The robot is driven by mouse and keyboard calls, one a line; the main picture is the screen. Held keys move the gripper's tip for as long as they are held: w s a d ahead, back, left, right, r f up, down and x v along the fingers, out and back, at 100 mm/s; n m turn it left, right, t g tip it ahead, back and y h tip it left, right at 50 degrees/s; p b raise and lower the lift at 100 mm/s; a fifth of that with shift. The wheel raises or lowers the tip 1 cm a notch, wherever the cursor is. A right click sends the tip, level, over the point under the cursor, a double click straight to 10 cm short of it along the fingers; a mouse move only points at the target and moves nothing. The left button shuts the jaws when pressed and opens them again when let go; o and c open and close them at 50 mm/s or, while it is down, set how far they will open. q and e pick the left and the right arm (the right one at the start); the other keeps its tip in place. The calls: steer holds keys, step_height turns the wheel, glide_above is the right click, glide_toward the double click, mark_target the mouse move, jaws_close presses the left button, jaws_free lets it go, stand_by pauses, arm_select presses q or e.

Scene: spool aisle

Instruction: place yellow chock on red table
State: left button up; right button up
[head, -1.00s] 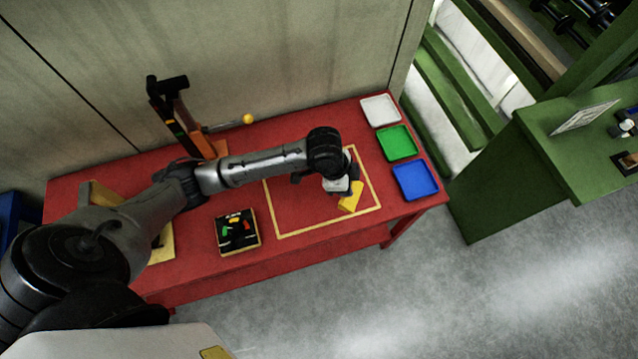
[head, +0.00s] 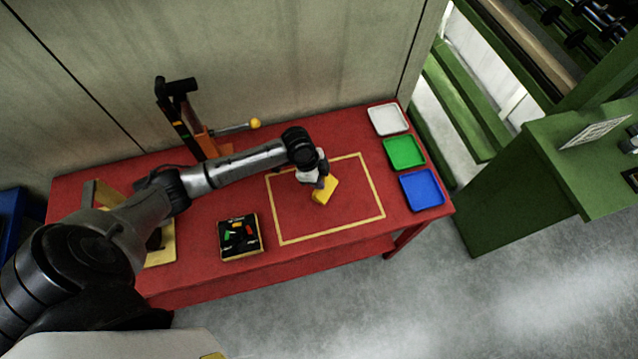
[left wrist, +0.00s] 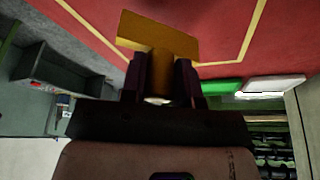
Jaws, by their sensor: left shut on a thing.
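The yellow chock (head: 325,191) is held by my left gripper (head: 318,181) over the yellow-outlined square on the red table (head: 205,262). In the left wrist view the chock (left wrist: 158,36) sits between the two dark fingers of the gripper (left wrist: 160,75), which are shut on it. Whether the chock touches the table top cannot be told. My right gripper does not show.
White (head: 388,119), green (head: 404,152) and blue (head: 422,189) trays line the table's right end. A black box with coloured parts (head: 239,237) lies left of the square. An orange-and-black stand (head: 190,125) is at the back. A green bench (head: 510,190) stands to the right.

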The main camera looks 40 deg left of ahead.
arm_select(q)
steer(key=shift+f, duration=2)
steer(key=o, duration=1)
steer(key=shift+f, duration=0.1)
